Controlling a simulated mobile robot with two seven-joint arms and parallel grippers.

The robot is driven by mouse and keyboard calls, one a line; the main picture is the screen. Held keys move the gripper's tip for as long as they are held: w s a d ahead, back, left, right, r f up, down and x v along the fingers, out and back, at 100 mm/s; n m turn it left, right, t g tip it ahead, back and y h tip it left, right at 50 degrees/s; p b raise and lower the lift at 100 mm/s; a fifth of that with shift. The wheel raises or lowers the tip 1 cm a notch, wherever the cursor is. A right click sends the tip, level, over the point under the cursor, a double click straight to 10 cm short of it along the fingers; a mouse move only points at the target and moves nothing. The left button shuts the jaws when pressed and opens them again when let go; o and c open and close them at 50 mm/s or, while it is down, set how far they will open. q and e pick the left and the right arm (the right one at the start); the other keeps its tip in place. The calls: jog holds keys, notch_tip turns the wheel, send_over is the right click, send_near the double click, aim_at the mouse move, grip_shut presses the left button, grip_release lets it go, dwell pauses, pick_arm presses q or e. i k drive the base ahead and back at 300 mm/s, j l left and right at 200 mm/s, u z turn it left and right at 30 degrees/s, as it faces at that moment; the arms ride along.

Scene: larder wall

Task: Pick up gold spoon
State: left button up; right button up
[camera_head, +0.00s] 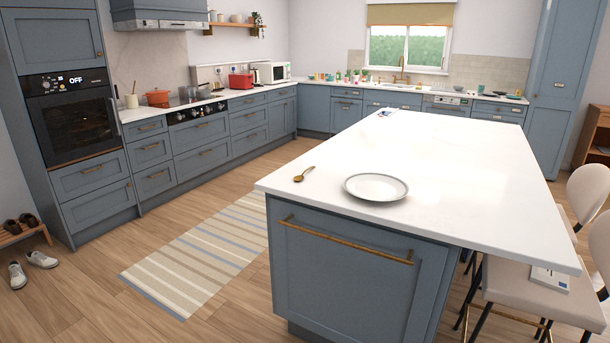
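A gold spoon (304,174) lies on the white top of the kitchen island (440,165), near its left front corner. It lies at a slant, its bowl toward the front left and its handle toward the back right. Nothing covers it. A white plate with a dark rim (376,187) lies to the right of the spoon, apart from it. Neither of my grippers shows in the head view.
A striped rug (205,255) lies on the wooden floor left of the island, with free floor around it. Chairs (540,290) stand along the island's right side. Shoes (41,259) are at the far left. Counters line the walls.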

aim_at(299, 178)
jog(key=i+z, duration=0.15)
jog(key=z, duration=0.55)
jog(key=i+j+z, duration=0.4)
jog(key=j, duration=0.2)
jog(key=i+j+z, duration=0.25)
jog(key=k+j, duration=0.05)
jog(key=j, duration=0.05)
